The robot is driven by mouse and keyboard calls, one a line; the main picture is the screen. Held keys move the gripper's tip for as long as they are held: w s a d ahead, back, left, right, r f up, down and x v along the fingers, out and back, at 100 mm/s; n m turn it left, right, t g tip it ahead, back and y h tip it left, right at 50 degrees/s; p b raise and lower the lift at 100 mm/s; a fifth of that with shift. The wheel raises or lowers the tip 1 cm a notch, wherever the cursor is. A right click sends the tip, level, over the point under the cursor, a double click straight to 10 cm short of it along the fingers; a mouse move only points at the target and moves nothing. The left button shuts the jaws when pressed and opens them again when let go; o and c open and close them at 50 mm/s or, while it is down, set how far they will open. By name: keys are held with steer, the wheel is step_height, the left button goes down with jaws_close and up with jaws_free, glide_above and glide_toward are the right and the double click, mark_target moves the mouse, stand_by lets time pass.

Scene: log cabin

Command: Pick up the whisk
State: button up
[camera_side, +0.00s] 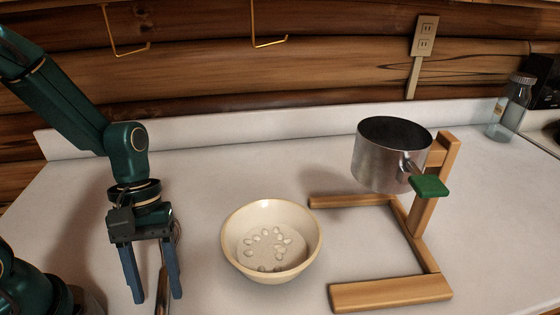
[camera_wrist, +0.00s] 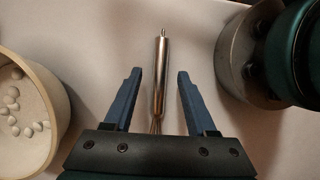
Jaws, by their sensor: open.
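The whisk has a shiny metal handle (camera_wrist: 161,78) that lies on the counter, seen in the wrist view between my two blue fingers. Its wire end is mostly hidden by my gripper's body. In the side view, part of the whisk (camera_side: 161,291) shows between the fingers, and the rest is cut off or hidden. My gripper (camera_side: 157,297) points down, open and empty, over the whisk. It also shows in the wrist view (camera_wrist: 159,74), with a gap on each side of the handle. I cannot tell how far the fingertips are above the counter.
A cream bowl (camera_side: 232,240) with small pale pieces stands right of my gripper. A glass jar (camera_side: 509,112) is at the back right. Gold hooks (camera_side: 268,43) hang on the log wall.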

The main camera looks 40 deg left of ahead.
steer(key=shift+x, duration=1.15)
steer(key=shift+f, duration=0.15)
jaws_close()
